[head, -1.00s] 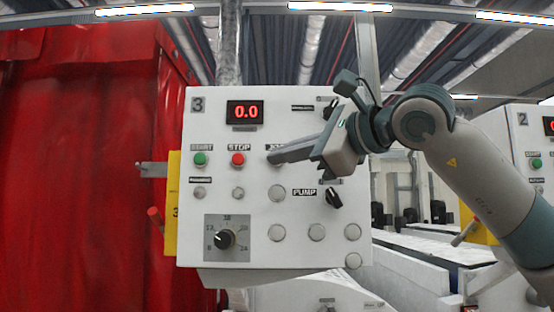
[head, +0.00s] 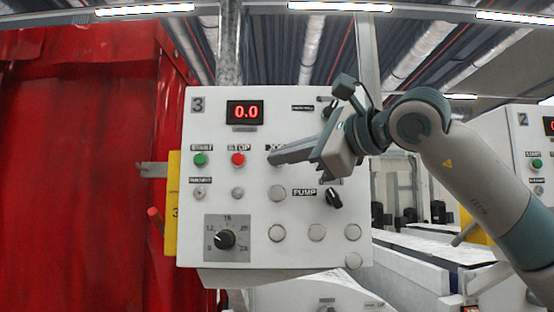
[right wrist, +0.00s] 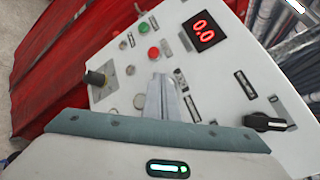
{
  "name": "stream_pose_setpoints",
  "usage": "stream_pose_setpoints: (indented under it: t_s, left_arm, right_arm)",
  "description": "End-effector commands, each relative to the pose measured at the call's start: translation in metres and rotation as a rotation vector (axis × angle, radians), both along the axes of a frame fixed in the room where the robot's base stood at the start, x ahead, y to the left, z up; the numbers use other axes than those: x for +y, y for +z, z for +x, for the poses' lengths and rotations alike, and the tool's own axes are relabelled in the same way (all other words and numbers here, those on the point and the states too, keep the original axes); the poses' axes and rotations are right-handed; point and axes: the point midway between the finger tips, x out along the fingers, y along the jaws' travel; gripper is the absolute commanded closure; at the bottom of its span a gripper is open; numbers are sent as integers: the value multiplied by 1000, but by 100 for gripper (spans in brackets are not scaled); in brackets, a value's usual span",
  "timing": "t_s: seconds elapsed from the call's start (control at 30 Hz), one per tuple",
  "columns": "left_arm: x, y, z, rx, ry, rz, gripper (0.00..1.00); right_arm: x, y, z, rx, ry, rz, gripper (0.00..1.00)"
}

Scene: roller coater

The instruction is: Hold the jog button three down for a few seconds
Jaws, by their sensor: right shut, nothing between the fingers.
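The white control panel marked 3 (head: 215,140) faces me in the head view. Its red display (head: 245,112) reads 0.0. A green start button (head: 200,159) and a red stop button (head: 238,159) sit in a row below it. My right gripper (head: 272,158) is shut and empty, with its fingertips at the jog button's place right of the stop button. The fingers hide that button, and its label is partly covered. My left gripper is not in view.
A dark pump switch (head: 334,197) and a rotary dial (head: 225,239) stick out of the panel. A red curtain (head: 80,160) hangs at the left. A second panel marked 2 (head: 520,150) stands at the far right.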

Motion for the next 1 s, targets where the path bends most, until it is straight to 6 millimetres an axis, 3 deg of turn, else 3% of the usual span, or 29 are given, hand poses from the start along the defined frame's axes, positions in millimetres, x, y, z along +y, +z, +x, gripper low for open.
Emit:
stream_pose_setpoints:
  t_s: [1.0]
  left_arm:
    - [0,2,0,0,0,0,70]
  right_arm:
    - [0,0,9,0,-1,-1,100]
